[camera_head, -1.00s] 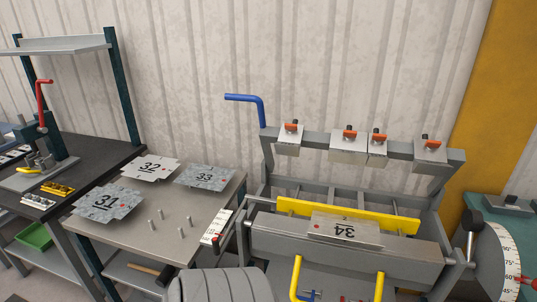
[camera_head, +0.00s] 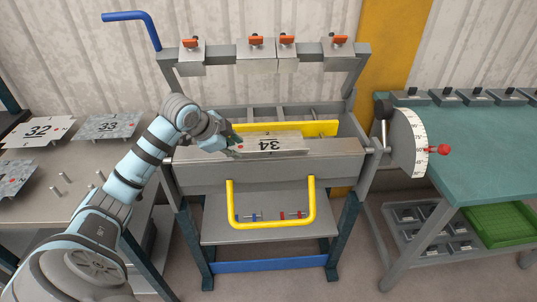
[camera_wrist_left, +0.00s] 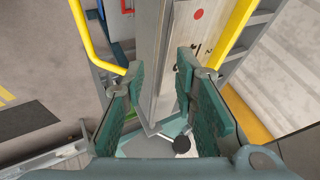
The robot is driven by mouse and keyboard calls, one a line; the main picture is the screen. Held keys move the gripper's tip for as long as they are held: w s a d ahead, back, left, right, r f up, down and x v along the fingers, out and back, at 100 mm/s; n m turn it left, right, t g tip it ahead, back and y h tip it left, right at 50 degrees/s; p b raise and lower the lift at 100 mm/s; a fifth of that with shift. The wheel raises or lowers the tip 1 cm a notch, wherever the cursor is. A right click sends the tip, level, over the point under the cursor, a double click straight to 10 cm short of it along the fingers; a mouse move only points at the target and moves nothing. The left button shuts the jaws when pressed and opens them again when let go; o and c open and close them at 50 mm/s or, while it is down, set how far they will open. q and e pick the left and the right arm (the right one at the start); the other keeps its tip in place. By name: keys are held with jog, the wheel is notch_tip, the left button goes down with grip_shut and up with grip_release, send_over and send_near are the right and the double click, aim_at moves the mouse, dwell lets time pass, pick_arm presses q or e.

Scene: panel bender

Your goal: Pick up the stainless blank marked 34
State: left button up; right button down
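The stainless blank marked 34 (camera_head: 270,142) lies flat on the bed of the panel bender (camera_head: 265,170), in front of the yellow bar. In the head view its left end is close to my left gripper (camera_head: 235,144), whose fingers partly cover that end. In the left wrist view the blank, with its red dot, shows at the top (camera_wrist_left: 203,26). The fingers of my left gripper (camera_wrist_left: 160,105) are apart, with the bender's long front edge visible between them. I see no contact with the blank. My right gripper is not in view.
The yellow bar (camera_head: 318,128) stands behind the blank. The raised clamp beam (camera_head: 230,56) with orange-handled clamps is above. A yellow U-shaped handle (camera_head: 271,223) is in front. Blanks 32 (camera_head: 40,131) and 33 (camera_head: 108,126) lie on the left table. A green-topped bench (camera_head: 470,150) is at right.

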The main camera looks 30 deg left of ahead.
aim_at(250, 153)
pick_arm(q)
jog(key=shift+m, duration=0.7)
jog(key=x, duration=0.3)
jog(key=b+x, duration=0.1)
jog(key=x, duration=0.2)
jog(key=w+x, duration=0.1)
jog(key=x, duration=0.2)
jog(key=shift+w+r+b, duration=0.1)
jog(key=shift+r+b, duration=0.1)
jog(key=shift+b, duration=0.15)
jog(key=shift+w+f, duration=0.2)
jog(key=shift+f, duration=0.1)
jog(key=shift+w, duration=0.1)
jog(key=c, duration=0.6)
jog(key=shift+r, duration=0.1)
grip_shut()
